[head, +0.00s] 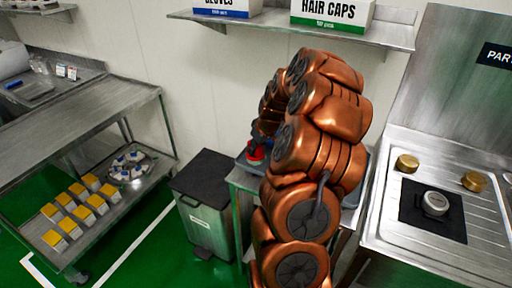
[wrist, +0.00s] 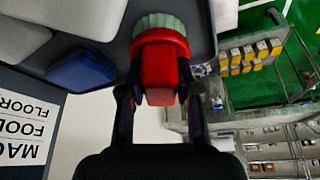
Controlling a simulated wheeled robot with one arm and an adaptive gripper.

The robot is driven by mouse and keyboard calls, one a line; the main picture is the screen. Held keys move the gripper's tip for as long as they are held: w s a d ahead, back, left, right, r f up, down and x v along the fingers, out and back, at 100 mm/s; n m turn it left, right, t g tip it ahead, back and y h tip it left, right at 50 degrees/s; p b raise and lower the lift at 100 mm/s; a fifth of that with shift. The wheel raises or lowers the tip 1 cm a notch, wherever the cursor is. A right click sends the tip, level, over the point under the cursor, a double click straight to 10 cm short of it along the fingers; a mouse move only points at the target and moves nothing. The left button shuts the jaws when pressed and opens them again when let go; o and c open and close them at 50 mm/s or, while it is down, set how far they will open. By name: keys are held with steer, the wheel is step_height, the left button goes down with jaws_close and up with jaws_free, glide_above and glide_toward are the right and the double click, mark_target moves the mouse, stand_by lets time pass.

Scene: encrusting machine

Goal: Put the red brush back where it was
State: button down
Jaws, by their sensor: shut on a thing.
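The red brush (wrist: 159,72) is between the two fingers of my gripper (wrist: 160,97) in the wrist view. My gripper is shut on its red body, and its pale green bristles (wrist: 160,24) point away from my gripper. The bristle end overlaps a grey tray (wrist: 205,42) in the picture; I cannot tell whether they touch. In the head view a bit of the red brush (head: 255,153) shows at the left of my copper arm, over the tray on a small metal stand. My arm hides most of the tray and my gripper there.
A blue item (wrist: 82,70) and pale items (wrist: 80,15) lie left of the brush in the wrist view. A grey bin (head: 205,205) stands left of the stand. A shelf with boxes (head: 333,14) is above. A steel counter (head: 440,250) is at right, a rack (head: 90,125) at left.

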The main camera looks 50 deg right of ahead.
steer(key=c, duration=0.8)
jaws_free()
steer(key=shift+f, duration=0.1)
steer(key=shift+r, duration=0.25)
steer(key=b+v, duration=0.3)
steer(key=v, duration=0.9)
steer(key=s+a+n+g+y, duration=0.1)
steer(key=s+a+g, duration=0.15)
steer(key=a, duration=1.05)
steer(key=s+a+n+g+y, duration=0.1)
steer(key=s+a, duration=0.2)
steer(key=a, duration=1)
steer(key=s+a+f+g, duration=0.1)
steer(key=s+a+f, duration=0.1)
steer(key=s+a, duration=0.3)
steer(key=s+a+f+g+h, duration=0.1)
steer(key=s+a, duration=0.5)
steer(key=s, duration=0.8)
steer(key=shift+s+f+m+g+h, duration=0.3)
steer(key=shift+f+m+g, duration=0.1)
steer(key=shift+f+g, duration=0.05)
